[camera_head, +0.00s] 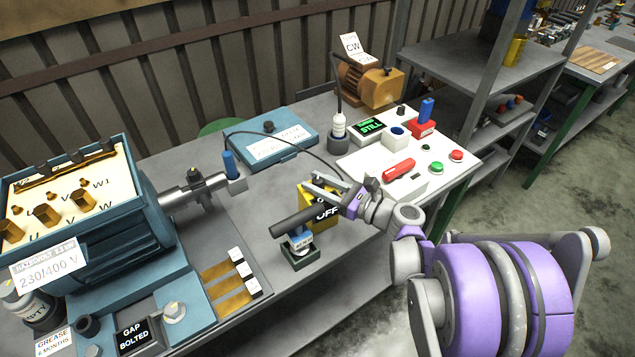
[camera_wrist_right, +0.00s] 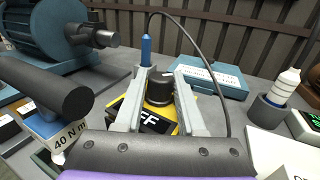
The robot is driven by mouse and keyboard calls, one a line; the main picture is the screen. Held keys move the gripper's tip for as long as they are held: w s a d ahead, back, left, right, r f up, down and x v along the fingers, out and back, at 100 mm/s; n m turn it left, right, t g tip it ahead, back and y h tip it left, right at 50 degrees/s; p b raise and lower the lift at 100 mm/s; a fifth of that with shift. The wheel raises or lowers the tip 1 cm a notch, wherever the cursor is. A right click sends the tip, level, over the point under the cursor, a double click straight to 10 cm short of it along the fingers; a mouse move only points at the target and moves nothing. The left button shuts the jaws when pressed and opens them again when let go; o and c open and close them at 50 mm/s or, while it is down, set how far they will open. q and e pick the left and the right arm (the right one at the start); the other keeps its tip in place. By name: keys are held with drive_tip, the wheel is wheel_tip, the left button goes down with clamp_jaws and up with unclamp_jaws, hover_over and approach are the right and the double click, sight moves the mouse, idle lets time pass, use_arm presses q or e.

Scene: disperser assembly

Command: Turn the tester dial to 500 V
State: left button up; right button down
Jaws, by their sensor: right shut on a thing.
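The yellow tester (camera_head: 306,196) stands on the grey bench in the head view, partly hidden by my right gripper (camera_head: 328,187). Its black display reads OFF, and part of that text shows in the wrist view. The tester's black round dial (camera_wrist_right: 160,92) has a light pointer mark on top. In the right wrist view, my right gripper (camera_wrist_right: 166,80) has one finger on each side of the dial and is shut on it. The dial's scale marks cannot be read. My left gripper is not in view.
A dark-handled tool (camera_head: 300,218) marked 40 N m stands close in front of the tester. A blue probe (camera_wrist_right: 146,48) with a black cable rises behind the fingers. A blue case (camera_head: 272,138) lies behind, the white control panel (camera_head: 360,165) to the right, the motor (camera_head: 120,225) left.

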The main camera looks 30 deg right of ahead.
drive_tip(key=m+t+h, duration=0.1)
drive_tip(key=m+h, duration=0.1)
drive_tip(key=shift+a+h, duration=0.1)
drive_tip(key=shift+h, duration=0.3)
drive_tip(key=shift+m+t+h, duration=0.3)
drive_tip(key=shift+m+h, duration=0.1)
drive_tip(key=shift+h, duration=0.2)
drive_tip(key=c, duration=0.5)
unclamp_jaws()
drive_tip(key=shift+n+y, duration=0.3)
drive_tip(key=shift+y, duration=0.1)
